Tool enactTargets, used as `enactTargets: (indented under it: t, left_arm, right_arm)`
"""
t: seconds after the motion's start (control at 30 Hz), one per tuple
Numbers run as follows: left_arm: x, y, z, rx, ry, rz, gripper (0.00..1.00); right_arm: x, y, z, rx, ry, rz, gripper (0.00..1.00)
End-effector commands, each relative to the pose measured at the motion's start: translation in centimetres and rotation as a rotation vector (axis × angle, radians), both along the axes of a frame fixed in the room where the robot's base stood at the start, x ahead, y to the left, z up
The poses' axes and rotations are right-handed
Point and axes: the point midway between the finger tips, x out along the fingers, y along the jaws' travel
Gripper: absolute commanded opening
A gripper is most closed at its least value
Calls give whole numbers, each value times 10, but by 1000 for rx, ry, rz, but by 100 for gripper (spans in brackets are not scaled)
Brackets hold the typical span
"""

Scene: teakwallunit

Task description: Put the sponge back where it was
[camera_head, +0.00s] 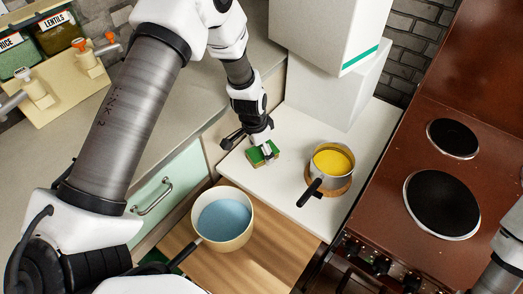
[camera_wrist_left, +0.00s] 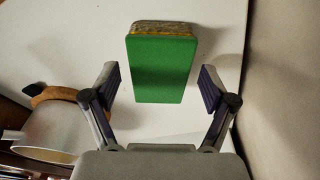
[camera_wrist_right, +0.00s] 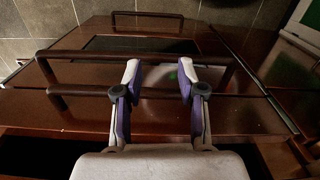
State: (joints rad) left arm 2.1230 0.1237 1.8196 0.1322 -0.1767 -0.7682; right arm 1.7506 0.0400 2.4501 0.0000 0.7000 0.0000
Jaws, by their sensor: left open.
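The green sponge (camera_head: 262,153) lies on the white counter (camera_head: 285,180), left of the pot with yellow contents. In the left wrist view the sponge (camera_wrist_left: 162,68) shows a green face and a yellowish-grey edge at its far end. My left gripper (camera_head: 258,146) is at the sponge in the head view. In the left wrist view my left gripper (camera_wrist_left: 160,88) is open, with one finger on each side of the sponge and gaps between. My right gripper (camera_wrist_right: 157,75) is open and empty in the right wrist view, in front of a brown surface with dark bars.
A pot with yellow contents (camera_head: 332,160) stands on a round wooden trivet (camera_head: 341,188). A pot with blue contents (camera_head: 223,220) stands on a wooden board (camera_head: 270,236). The brown stove (camera_head: 400,215) is at right. A white box-like unit (camera_head: 332,85) rises behind the counter.

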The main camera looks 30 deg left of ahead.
Motion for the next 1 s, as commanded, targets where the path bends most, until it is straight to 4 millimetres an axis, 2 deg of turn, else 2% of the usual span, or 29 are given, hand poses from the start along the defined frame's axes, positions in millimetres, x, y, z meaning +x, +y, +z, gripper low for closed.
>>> enactTargets:
  t: [0.2,0.4,0.57,1.0]
  left_arm:
    - [-6,4,54,-1,-5,-2,84]
    - [-12,7,96,-1,-3,-1,84]
    - [-15,8,108,1,1,0,84]
    - [-15,8,109,1,1,-1,84]
  right_arm:
    - [0,0,0,0,0,0,40]
    - [0,0,-3,0,1,0,40]
    - [0,0,-3,0,0,0,40]
    - [0,0,-2,0,1,0,40]
